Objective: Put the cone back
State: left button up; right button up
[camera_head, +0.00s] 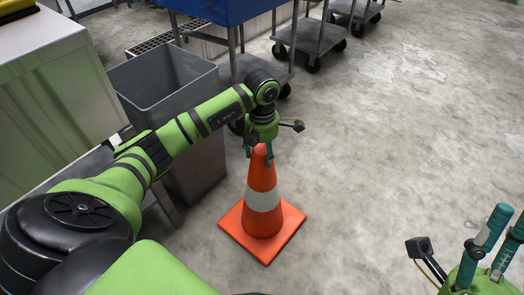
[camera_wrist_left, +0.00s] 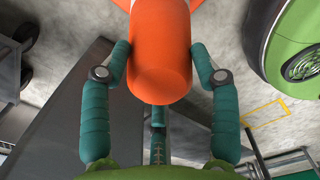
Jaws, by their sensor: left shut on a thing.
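An orange traffic cone (camera_head: 262,184) with a white band and a square orange base stands upright in the head view, its base seemingly on the concrete floor. My left gripper (camera_head: 260,153) is above it, shut on the cone's top. In the left wrist view the cone's orange tip (camera_wrist_left: 160,60) lies between the two teal fingers of my left gripper (camera_wrist_left: 160,65), one on each side. My right gripper (camera_head: 498,238) is at the lower right of the head view, its teal fingers apart with nothing between them, away from the cone.
A grey bin (camera_head: 165,75) stands left of the cone, behind my left arm. A pale cabinet (camera_head: 50,95) is at the far left. Wheeled carts (camera_head: 310,35) and a blue tub (camera_head: 225,10) are at the back. The floor (camera_head: 400,130) to the right is clear.

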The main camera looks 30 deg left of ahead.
pick_arm(q)
jog(key=o, duration=1.7)
